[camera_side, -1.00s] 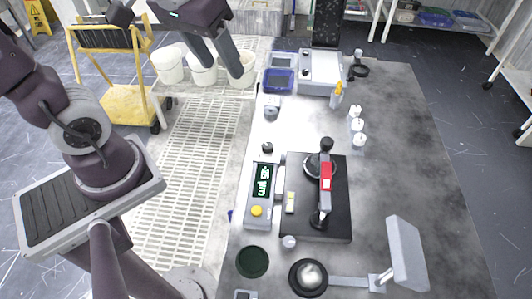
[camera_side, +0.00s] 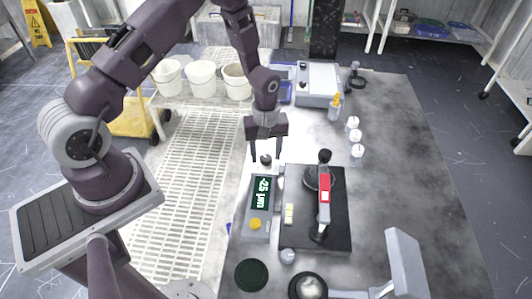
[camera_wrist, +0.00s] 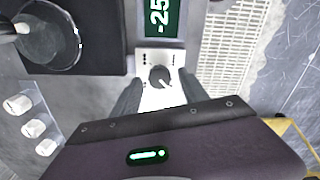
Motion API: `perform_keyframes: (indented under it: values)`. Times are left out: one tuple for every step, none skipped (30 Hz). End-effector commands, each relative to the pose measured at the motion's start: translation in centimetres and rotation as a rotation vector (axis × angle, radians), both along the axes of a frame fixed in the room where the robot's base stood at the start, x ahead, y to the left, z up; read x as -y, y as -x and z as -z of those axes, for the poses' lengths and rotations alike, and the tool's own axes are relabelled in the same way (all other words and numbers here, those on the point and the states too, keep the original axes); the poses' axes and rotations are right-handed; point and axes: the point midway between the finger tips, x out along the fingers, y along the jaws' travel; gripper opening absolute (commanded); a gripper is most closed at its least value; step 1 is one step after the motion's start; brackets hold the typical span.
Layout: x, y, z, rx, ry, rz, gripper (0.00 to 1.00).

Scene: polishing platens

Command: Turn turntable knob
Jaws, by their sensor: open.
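A small black knob (camera_side: 265,159) with a white pointer mark stands at the far end of a grey gauge unit (camera_side: 260,232). The unit has a green digital display (camera_side: 261,192). My gripper (camera_side: 266,157) points down over the knob, with its fingers apart on either side of it. In the wrist view, the knob (camera_wrist: 160,77) sits between the two dark fingertips (camera_wrist: 159,84), with a visible gap on each side. The gripper is open and holds nothing. I cannot tell exactly how far down the fingertips reach beside the knob.
A black plate (camera_side: 288,236) with a red-and-grey gauge arm (camera_side: 324,200) stands just right of the unit. White bottles (camera_side: 357,150) stand farther right. A grey box (camera_side: 318,82) and white buckets (camera_side: 201,78) are behind. A dark green disc (camera_side: 251,275) lies in front.

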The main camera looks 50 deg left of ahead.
Motion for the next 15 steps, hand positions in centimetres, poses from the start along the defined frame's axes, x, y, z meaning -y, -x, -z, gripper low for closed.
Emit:
perform_keyframes:
  values:
    - [0.01, -0.02, 0.25, 0.001, 0.0, 0.0, 0.52]
    - [0.0, -0.02, 0.33, 0.001, 0.0, 0.001, 0.52]
    - [0.0, -0.02, 0.37, 0.001, 0.0, 0.001, 0.52]
    - [0.0, -0.02, 0.37, 0.001, 0.0, 0.001, 0.52]
    - [0.0, -0.02, 0.36, 0.001, 0.0, 0.001, 0.52]
    - [0.0, -0.02, 0.35, 0.001, 0.0, 0.001, 0.52]
    - [0.0, -0.02, 0.34, 0.001, 0.0, 0.001, 0.52]
    - [0.0, -0.02, 0.34, 0.001, 0.0, 0.001, 0.52]
    - [0.0, -0.02, 0.33, 0.001, 0.0, 0.001, 0.44]
    - [0.0, -0.02, 0.33, 0.001, 0.0, 0.001, 0.38]
    - [0.0, -0.01, 0.32, 0.001, 0.0, 0.001, 0.32]
    - [0.01, -0.02, 0.32, 0.001, 0.0, 0.001, 0.24]
    - [0.0, -0.01, 0.32, 0.001, 0.0, 0.001, 0.18]
    - [0.0, -0.01, 0.31, 0.001, 0.0, 0.001, 0.12]
    - [0.0, -0.01, 0.31, 0.001, 0.0, 0.001, 0.04]
